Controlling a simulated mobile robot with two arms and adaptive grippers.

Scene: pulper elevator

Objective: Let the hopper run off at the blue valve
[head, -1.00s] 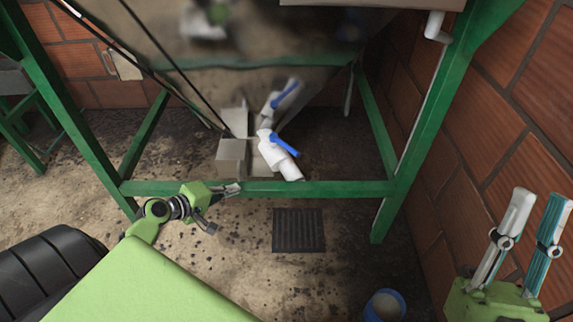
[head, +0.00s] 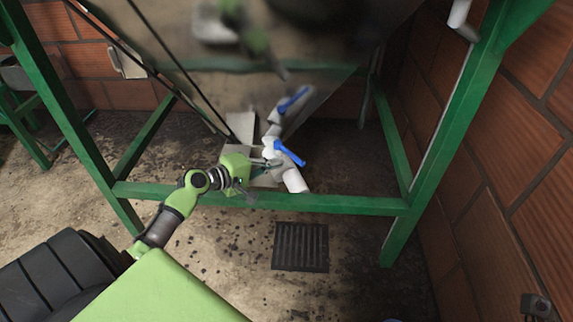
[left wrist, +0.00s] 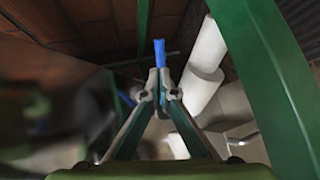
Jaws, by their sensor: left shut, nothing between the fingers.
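The blue valve handle (head: 289,153) sits on a white outlet pipe (head: 295,180) under the shiny metal hopper (head: 345,30). The handle slants a little across the pipe; I cannot tell how far the valve is turned. A mirrored copy of pipe and handle shows on the hopper wall. My left gripper (head: 274,163) is shut and empty, its tips close to the left of the handle. In the left wrist view the blue handle (left wrist: 159,50) stands just beyond the fingertips (left wrist: 163,82), with the white pipe (left wrist: 205,60) to the right. Contact cannot be told. My right gripper is out of view.
A green frame bar (head: 330,204) runs across in front of the pipe, and a green leg (head: 440,130) stands at the right. A dark drain grate (head: 300,247) lies in the floor below. A brick wall (head: 510,190) closes the right side.

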